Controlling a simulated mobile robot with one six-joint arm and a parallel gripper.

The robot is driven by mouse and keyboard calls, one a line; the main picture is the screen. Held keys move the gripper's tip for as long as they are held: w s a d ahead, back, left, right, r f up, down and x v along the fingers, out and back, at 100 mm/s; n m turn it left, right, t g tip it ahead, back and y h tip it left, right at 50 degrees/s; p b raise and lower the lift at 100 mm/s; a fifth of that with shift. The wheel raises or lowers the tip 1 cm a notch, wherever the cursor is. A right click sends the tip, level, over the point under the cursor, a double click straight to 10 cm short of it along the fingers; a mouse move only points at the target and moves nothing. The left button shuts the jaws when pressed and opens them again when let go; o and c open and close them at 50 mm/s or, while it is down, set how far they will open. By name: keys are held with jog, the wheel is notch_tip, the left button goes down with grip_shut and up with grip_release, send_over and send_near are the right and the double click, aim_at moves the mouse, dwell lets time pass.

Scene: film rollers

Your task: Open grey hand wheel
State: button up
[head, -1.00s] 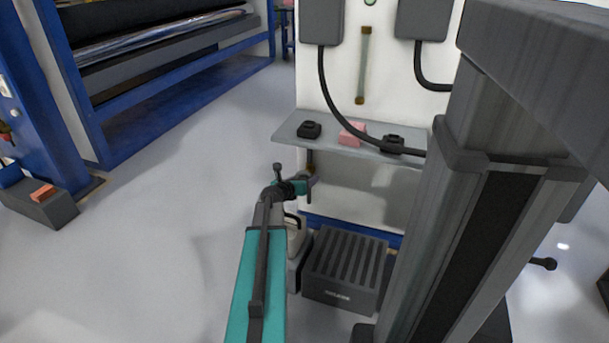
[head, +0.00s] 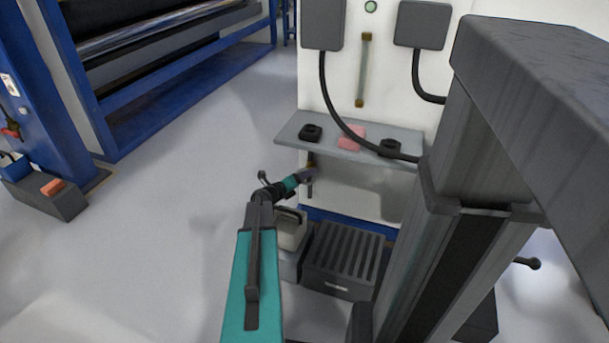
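My gripper (head: 308,182) is at the end of my teal and dark arm, just below the left part of the grey shelf (head: 352,142) on the white cabinet. It points to the right at a small greyish fitting (head: 311,171) with a brass-coloured part (head: 311,160) above it. This may be the grey hand wheel on its valve, but it is too small and too covered by the gripper to be sure. The gripper overlaps it in the picture; I cannot tell whether they touch, or whether the fingers are open or shut.
Two black items (head: 311,133) and a pink block (head: 351,137) lie on the shelf. A dark ribbed box (head: 343,262) and a light container (head: 290,235) stand below, close to my arm. My grey column fills the right. Open floor lies left, before the blue roller frame (head: 180,110).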

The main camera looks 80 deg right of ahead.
jog(key=shift+s, duration=0.25)
jog(key=o, duration=1)
jog(key=shift+o, duration=0.3)
jog(key=shift+w, duration=0.1)
jog(key=shift+w+a, duration=0.1)
jog(key=p+v, duration=0.3)
jog(key=v, duration=1)
jog(key=shift+a, duration=0.3)
jog(key=shift+w, duration=0.15)
